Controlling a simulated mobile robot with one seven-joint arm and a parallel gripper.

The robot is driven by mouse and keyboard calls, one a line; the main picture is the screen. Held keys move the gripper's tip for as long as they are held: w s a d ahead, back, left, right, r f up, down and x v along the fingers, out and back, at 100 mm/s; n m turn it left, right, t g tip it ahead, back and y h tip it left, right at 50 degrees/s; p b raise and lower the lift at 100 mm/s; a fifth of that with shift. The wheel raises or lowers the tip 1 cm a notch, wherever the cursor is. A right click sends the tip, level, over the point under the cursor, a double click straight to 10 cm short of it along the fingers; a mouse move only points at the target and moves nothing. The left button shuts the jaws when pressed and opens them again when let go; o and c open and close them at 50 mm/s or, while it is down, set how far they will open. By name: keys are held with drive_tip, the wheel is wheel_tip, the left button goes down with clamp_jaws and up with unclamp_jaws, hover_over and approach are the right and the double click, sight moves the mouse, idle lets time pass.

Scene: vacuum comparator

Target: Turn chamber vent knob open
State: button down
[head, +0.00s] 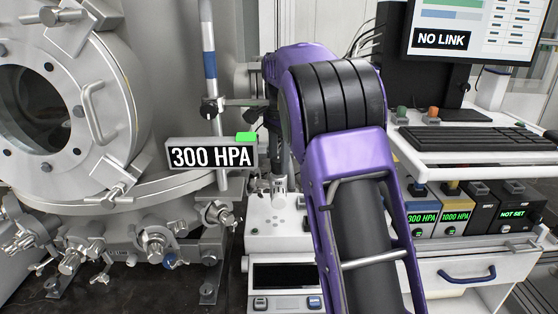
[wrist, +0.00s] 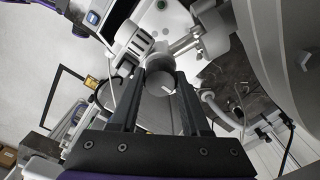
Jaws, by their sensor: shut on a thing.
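In the wrist view my gripper (wrist: 161,80) has its two black fingers on either side of a round grey knob (wrist: 160,85) with a white mark on its face. The fingers are shut on it. I take this to be the chamber vent knob, but no label on it can be read. The knob sits on metal pipework. In the head view my purple arm reaches forward and covers the gripper and the knob. The steel vacuum chamber (head: 120,90) with its round window stands at the left. A display reading 300 HPA (head: 211,157) stands beside the arm.
Metal valves (head: 155,243) line the chamber's underside. A white instrument (head: 278,226) stands below the arm. At the right are a keyboard (head: 470,140), a monitor (head: 470,35) reading NO LINK, and several small boxes with displays (head: 421,217), one reading NOT SET.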

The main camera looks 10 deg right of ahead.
drive_tip(key=shift+r, duration=0.1)
drive_tip(key=n+p, duration=0.2)
drive_tip(key=shift+n, duration=0.4)
drive_tip(key=n, duration=0.5)
drive_tip(key=shift+w+p, duration=0.1)
drive_tip(key=shift+p, duration=0.2)
drive_tip(key=n, duration=0.4)
drive_tip(key=shift+n, duration=0.4)
drive_tip(key=n, duration=0.4)
drive_tip(key=shift+a, duration=0.1)
drive_tip(key=shift+c, duration=1.9)
unclamp_jaws()
